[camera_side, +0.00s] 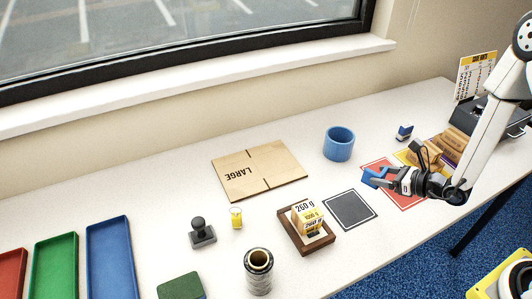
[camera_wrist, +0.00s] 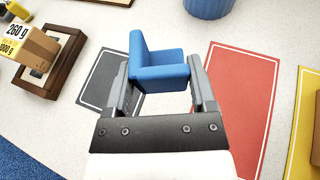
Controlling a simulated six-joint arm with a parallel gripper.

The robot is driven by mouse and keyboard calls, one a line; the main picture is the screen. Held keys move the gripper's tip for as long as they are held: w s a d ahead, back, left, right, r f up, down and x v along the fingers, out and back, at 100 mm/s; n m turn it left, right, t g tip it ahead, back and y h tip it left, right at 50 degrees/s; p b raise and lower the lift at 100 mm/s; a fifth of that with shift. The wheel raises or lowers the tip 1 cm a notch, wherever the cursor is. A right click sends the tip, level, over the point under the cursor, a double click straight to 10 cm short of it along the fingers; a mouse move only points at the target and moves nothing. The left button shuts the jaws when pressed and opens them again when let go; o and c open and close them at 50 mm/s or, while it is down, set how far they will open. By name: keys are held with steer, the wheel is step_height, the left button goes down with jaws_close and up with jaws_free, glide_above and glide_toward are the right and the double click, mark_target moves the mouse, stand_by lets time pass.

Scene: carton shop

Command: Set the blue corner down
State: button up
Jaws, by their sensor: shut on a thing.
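The blue corner (camera_wrist: 160,70) is a small L-shaped block. My gripper (camera_wrist: 162,88) is shut on it, with a finger on each side, in the wrist view. In the side view the blue corner (camera_side: 375,177) sits in my gripper (camera_side: 385,181) in front of the red mat (camera_side: 406,204). In the wrist view it appears between the dark grey mat (camera_wrist: 96,82) and the red mat (camera_wrist: 240,90). It looks held above the table, but the exact height is hard to tell.
A blue cup (camera_side: 339,144) stands behind. A flat LARGE carton (camera_side: 262,180) lies further left. Small cartons (camera_side: 455,141) stand at the right. Blue (camera_side: 108,262), green and red trays are far left.

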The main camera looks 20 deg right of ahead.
steer(key=shift+f, duration=2)
steer(key=shift+f, duration=0.45)
steer(key=o, duration=1.1)
steer(key=shift+r, duration=0.15)
steer(key=shift+r, duration=0.4)
steer(key=shift+v, duration=5.95)
steer(key=shift+a, duration=0.1)
